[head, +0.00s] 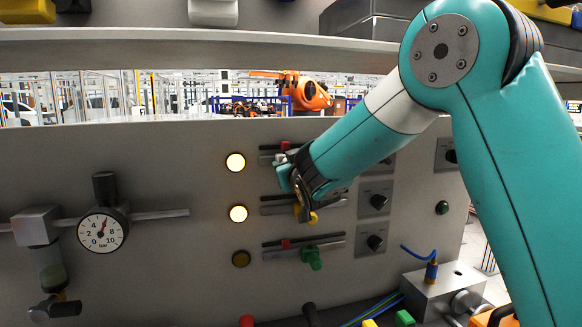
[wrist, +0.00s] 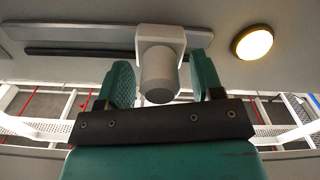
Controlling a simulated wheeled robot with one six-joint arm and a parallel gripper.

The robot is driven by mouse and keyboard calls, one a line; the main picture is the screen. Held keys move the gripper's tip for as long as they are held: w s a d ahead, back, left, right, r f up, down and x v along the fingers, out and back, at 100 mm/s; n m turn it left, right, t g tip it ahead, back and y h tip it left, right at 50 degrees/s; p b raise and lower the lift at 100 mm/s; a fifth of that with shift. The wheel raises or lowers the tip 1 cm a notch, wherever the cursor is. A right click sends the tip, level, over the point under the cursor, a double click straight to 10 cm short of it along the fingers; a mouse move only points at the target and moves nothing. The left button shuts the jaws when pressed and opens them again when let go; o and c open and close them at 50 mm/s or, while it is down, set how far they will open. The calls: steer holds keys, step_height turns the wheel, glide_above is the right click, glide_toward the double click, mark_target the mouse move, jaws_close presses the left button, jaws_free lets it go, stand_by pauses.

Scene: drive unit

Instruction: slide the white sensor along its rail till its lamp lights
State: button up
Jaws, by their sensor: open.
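The white sensor (wrist: 160,66) is a pale block with a round grey barrel, seated on its rail (wrist: 85,38) in the wrist view. My gripper (wrist: 163,75) is open, with one teal finger on each side of the sensor and narrow gaps showing. In the head view my gripper (head: 288,174) is at the top rail (head: 268,159), and my wrist hides most of the sensor. The top lamp (head: 235,162), left of this rail, glows warm yellow. It is also lit in the wrist view (wrist: 254,42). A red mark (head: 285,146) sits above the rail.
Below are a yellow sensor (head: 312,217) with a lit lamp (head: 238,213) and a green sensor (head: 312,258) with a dark lamp (head: 240,259). Black knobs (head: 376,242) stand to the right. A pressure gauge (head: 102,232) stands at left. A shelf (head: 200,35) crosses above.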

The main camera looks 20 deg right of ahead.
steer(key=shift+s, duration=0.1)
steer(key=s+a+b, duration=0.2)
steer(key=s+b, duration=0.5)
steer(key=s, duration=1)
steer(key=shift+b, duration=0.35)
steer(key=s+a+f+g+y, duration=0.2)
steer(key=s+f+g, duration=0.15)
steer(key=f, duration=0.25)
steer(key=s+a+f+g+y, duration=0.1)
steer(key=s+a+f+g, duration=0.1)
steer(key=a+f+g, duration=0.3)
steer(key=s+a+f+n+g+y, duration=0.1)
steer(key=s+a+f+n+g, duration=0.1)
steer(key=s, duration=0.7)
steer(key=s+a+f+n+g+y, duration=0.1)
steer(key=s+f+n+g+y, duration=0.1)
steer(key=s+f+g, duration=0.3)
steer(key=s+n+g, duration=0.1)
steer(key=s+g, duration=0.1)
steer(key=s, duration=0.2)
steer(key=shift+a+n, duration=0.3)
steer(key=shift+a, duration=0.05)
